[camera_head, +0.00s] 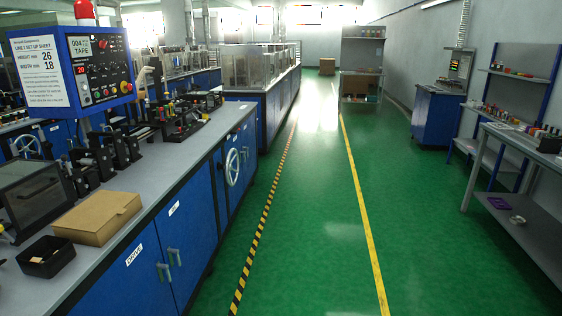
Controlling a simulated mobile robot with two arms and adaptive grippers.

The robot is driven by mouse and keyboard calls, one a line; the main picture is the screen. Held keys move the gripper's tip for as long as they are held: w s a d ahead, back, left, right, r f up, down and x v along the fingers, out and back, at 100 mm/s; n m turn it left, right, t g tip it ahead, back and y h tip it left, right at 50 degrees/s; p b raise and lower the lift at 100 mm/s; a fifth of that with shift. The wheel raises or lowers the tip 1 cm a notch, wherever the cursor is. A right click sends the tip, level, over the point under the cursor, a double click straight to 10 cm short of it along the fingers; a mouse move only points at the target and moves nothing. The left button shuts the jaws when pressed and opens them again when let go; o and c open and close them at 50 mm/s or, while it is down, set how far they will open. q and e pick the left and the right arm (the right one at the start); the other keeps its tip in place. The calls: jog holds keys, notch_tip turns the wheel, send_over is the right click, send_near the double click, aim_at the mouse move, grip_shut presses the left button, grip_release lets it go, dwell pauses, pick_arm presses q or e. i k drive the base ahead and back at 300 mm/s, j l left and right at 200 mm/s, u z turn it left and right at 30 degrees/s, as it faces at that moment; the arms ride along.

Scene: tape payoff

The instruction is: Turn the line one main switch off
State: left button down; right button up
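The line one control panel (102,68) is a blue-framed box with a dark face, raised above the bench at the upper left. It carries small knobs, lamps and a red "20" display. A red knob (126,87) sits at its lower right on a yellow backing. I cannot tell which control is the main switch or how it is set. A white "LINE 1 SET-UP SHEET" (40,72) is to the left of the dark face, reading height 26 and width 18. A red beacon (85,10) is above the panel. Neither of my grippers is in view.
The long blue bench (205,135) holds a cardboard box (97,217), a black tray (46,257) and machinery. A handwheel (232,167) sticks out from its front. The green aisle is clear between the striped line (265,210) and yellow line (362,215). A shelving table (520,150) stands right.

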aim_at(102, 44)
jog(key=i+u, duration=0.15)
jog(key=i, duration=0.5)
jog(key=i+l+u, duration=0.1)
jog(key=i, duration=0.5)
jog(key=i+l+u, duration=0.15)
jog(key=i, duration=0.5)
jog(key=l, duration=0.1)
